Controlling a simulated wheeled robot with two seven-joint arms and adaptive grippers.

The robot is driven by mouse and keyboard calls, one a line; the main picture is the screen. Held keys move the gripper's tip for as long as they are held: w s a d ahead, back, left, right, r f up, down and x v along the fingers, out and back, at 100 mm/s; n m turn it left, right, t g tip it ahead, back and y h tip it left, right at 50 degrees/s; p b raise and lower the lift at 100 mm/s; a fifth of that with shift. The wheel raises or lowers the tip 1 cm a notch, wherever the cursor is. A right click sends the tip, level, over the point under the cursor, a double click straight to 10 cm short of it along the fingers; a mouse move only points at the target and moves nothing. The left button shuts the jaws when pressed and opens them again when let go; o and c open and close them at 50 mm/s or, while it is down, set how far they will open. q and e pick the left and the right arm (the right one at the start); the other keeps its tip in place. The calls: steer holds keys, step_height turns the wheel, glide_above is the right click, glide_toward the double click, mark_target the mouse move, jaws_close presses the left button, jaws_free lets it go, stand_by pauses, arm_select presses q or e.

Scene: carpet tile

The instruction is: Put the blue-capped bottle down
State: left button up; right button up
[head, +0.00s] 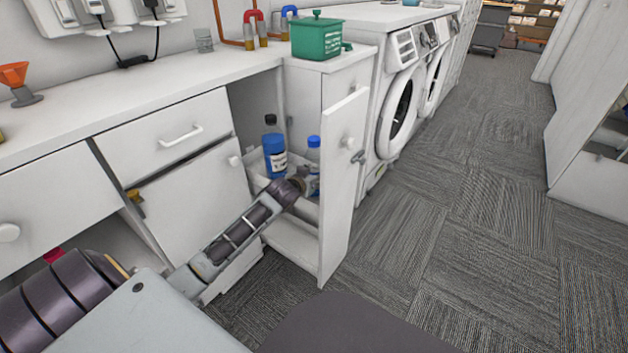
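The blue-capped bottle (313,157) has a clear body with a label and stands upright in or just above the tray of an open pull-out cabinet (292,237). I cannot tell whether its base touches the tray. My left arm reaches in from the lower left, and my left gripper (301,185) is at the lower body of this bottle, partly covering it. The fingers are too small and hidden to show whether they are closed on it. My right gripper is not in view.
A blue bottle with a dark cap (273,150) stands close to the left in the same pull-out. The pull-out's white front panel (343,185) is close on the right. A green box (316,38) sits on the counter above. Carpet floor (440,230) is clear to the right.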

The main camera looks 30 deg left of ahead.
arm_select(q)
steer(key=shift+f, duration=0.25)
steer(key=o, duration=1.2)
steer(key=shift+s+r, duration=0.1)
